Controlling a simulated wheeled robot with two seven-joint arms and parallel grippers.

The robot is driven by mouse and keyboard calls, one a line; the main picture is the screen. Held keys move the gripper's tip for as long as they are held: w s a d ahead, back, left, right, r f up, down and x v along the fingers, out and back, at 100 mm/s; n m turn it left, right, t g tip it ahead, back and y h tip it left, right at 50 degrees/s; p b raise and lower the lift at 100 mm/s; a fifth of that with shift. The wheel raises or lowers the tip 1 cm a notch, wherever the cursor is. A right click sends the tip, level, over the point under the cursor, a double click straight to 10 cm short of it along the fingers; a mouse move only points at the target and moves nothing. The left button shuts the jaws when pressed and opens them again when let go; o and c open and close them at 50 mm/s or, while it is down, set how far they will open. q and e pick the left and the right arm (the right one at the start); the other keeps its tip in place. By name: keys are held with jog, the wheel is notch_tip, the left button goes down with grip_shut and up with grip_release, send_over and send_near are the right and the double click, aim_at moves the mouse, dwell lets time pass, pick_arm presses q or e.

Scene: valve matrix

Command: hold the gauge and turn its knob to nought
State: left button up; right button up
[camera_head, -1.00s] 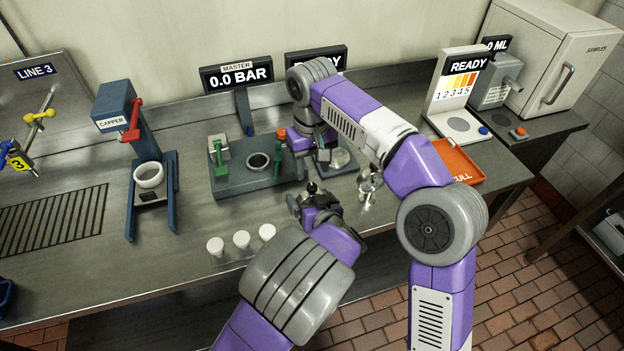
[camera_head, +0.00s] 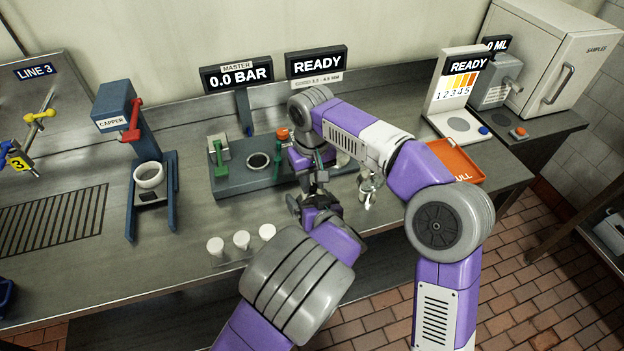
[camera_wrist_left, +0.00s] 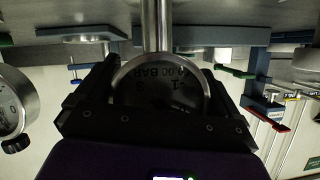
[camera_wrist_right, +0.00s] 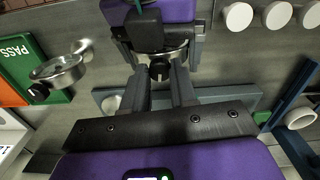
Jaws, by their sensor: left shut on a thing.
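My left gripper (camera_head: 312,202) is shut on a round metal gauge (camera_wrist_left: 160,88), above the bench front. In the left wrist view its dark face sits between the jaws, with a metal stem above it. The text on it is dim and includes "BAR"; I cannot read the value surely. In the head view the right gripper (camera_head: 320,172) is just above the left one.
A second gauge (camera_wrist_right: 60,70) stands beside the green PASS tray (camera_wrist_right: 42,62). The master display (camera_head: 238,77) reads 0.0 BAR, and another display (camera_head: 317,62) reads READY. White caps (camera_head: 241,239) lie left of my left gripper. A capper (camera_head: 120,115) stands farther left.

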aim_at(312, 186)
grip_shut()
jog(key=shift+n, duration=0.8)
jog(key=o, duration=0.8)
grip_release()
notch_tip(312, 186, up, 12)
dwell(0.5)
pick_arm(q)
jog(key=o, duration=0.9)
